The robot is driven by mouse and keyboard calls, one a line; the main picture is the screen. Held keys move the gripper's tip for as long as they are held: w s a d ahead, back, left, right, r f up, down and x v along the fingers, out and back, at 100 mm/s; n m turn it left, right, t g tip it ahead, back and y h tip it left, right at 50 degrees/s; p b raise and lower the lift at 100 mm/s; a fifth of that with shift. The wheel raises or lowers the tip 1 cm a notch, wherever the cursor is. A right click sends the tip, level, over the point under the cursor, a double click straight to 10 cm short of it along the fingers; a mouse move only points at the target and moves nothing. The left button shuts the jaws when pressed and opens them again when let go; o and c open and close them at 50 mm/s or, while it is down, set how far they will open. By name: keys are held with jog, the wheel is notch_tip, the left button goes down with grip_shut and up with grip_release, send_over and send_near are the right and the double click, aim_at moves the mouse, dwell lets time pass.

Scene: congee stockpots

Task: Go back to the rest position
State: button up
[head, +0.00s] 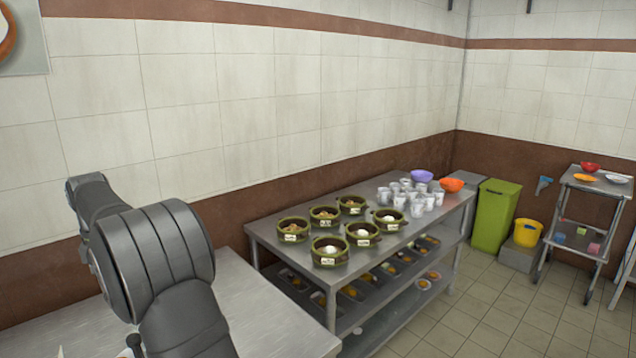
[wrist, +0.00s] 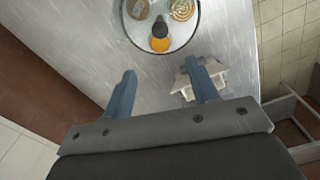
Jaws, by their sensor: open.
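My gripper (wrist: 164,84) shows in the wrist view with its two blue-grey fingers spread apart and nothing between them. It is over a brushed metal surface (wrist: 95,35). Beyond the fingertips is a round tray (wrist: 160,50) with a dark rim, cut off by the top of the picture. On it are an orange and dark item (wrist: 159,38) and two small round things. A pale metal object (wrist: 205,76) lies behind the right finger, partly hidden. In the head view my arm shows at the lower left, and the gripper is out of sight.
A steel table (head: 265,231) holds several green-rimmed pots (head: 330,251), white cups (head: 417,208), a purple bowl (head: 421,176) and an orange bowl (head: 451,185). Right of it stand a green bin (head: 494,215), a yellow bucket (head: 527,232) and a small shelf (head: 590,186). The tiled floor in front is clear.

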notch_tip(320, 180, down, 16)
jog(key=shift+f, duration=0.15)
jog(key=m, duration=0.4)
jog(key=shift+m, duration=2.8)
